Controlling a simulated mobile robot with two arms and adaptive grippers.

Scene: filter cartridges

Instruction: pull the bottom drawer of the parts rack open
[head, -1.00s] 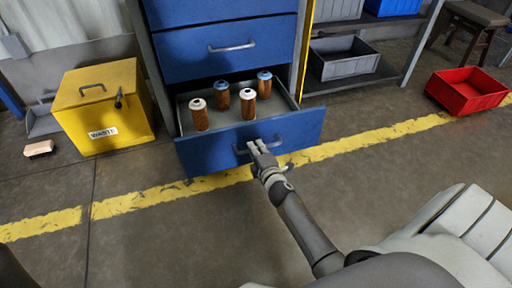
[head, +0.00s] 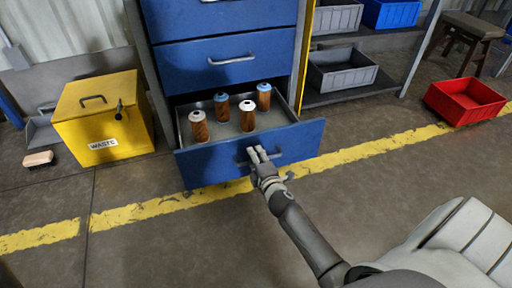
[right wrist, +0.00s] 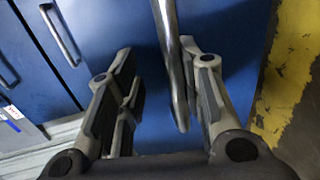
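The blue bottom drawer (head: 215,166) of the parts rack (head: 146,75) stands pulled out in the head view, its grey inside showing. Several brown filter cartridges (head: 248,116) with white or blue caps stand upright in it. My right gripper (head: 257,153) is at the drawer's front. In the right wrist view the metal handle (right wrist: 171,60) lies between the two spread fingers (right wrist: 166,88), closer to the right one, with a gap visible on the left. My left gripper is not in view.
The drawer above (head: 190,68) is shut. A yellow waste bin (head: 100,120) stands left of the rack, with a small pale-topped block (head: 38,159) on the floor. A red crate (head: 465,102) lies at right. A shelf holds a grey bin (head: 342,75). Floor before the drawer is clear.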

